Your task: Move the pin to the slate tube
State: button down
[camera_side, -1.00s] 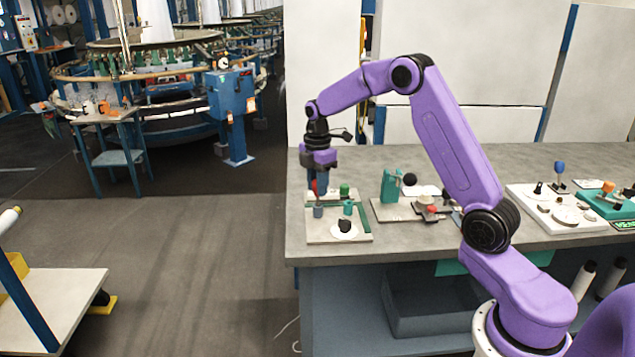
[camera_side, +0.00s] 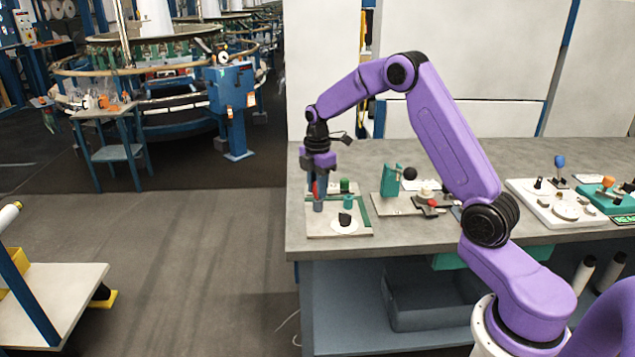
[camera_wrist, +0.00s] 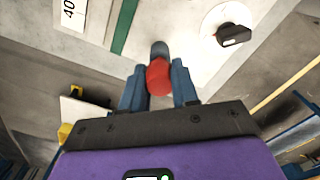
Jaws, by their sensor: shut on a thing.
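The red pin (camera_wrist: 158,77) is held between the two blue fingers of my gripper (camera_wrist: 159,88) in the wrist view. In the side view, the pin (camera_side: 315,189) shows as a small red patch at the fingertips of my gripper (camera_side: 318,192). The slate tube (camera_side: 318,207) stands at the left of the pale board, directly under the pin. In the wrist view the tube (camera_wrist: 159,48) shows just beyond the pin, in line with it. I cannot tell whether the pin's lower end is inside the tube; the overlap hides it.
On the same board (camera_side: 318,230) are a teal tube (camera_side: 348,202) and a black knob (camera_side: 345,219) on a white disc. A green cylinder (camera_side: 345,185) stands behind. A fixture with a teal block (camera_side: 390,181) is to the right. The bench's left edge is close.

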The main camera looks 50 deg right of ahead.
jog(key=c, duration=0.8)
grip_release()
jog(key=shift+f, duration=0.15)
notch_tip(320, 180, up, 18)
jog(key=shift+f, duration=0.25)
